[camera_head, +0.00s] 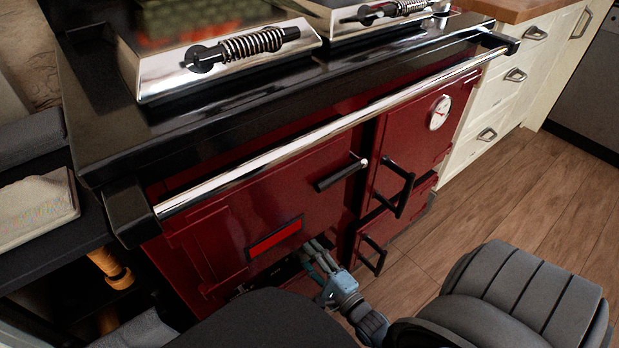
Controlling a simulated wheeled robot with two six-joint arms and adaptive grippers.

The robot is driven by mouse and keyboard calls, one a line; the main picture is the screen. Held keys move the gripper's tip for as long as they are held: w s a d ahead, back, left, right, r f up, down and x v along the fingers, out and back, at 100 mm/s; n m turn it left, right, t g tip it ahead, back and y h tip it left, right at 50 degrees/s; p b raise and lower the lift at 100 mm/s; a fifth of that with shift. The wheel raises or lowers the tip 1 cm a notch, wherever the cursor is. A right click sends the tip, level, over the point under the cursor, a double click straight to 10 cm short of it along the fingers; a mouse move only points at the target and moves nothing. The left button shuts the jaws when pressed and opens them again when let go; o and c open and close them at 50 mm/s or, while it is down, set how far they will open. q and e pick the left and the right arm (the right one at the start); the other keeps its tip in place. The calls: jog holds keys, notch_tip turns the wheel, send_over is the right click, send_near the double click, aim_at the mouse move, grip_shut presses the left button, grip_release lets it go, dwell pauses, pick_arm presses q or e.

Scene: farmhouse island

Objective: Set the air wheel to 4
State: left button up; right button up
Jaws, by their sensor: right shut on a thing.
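The red range cooker (285,190) fills the middle of the view. My right gripper (311,254) is low at its front, just right of and below the small red panel with a black frame (275,238). Its fingers are closed together against the cooker's lower front, shut on the air wheel there. The wheel itself is hidden by the fingers and the shadow, so its number cannot be read. My left gripper is not in view.
A chrome rail (330,128) runs along the cooker's front above my gripper. Black door handles (399,189) stick out to the right, with a round white gauge (439,112) above. Wooden floor (500,215) is clear at right.

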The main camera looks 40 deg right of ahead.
jog(key=o, duration=1.1)
jog(key=shift+o, duration=0.2)
jog(key=shift+s, duration=0.15)
jog(key=s, duration=1.1)
jog(key=shift+s+a, duration=0.15)
jog(key=shift+s, duration=0.25)
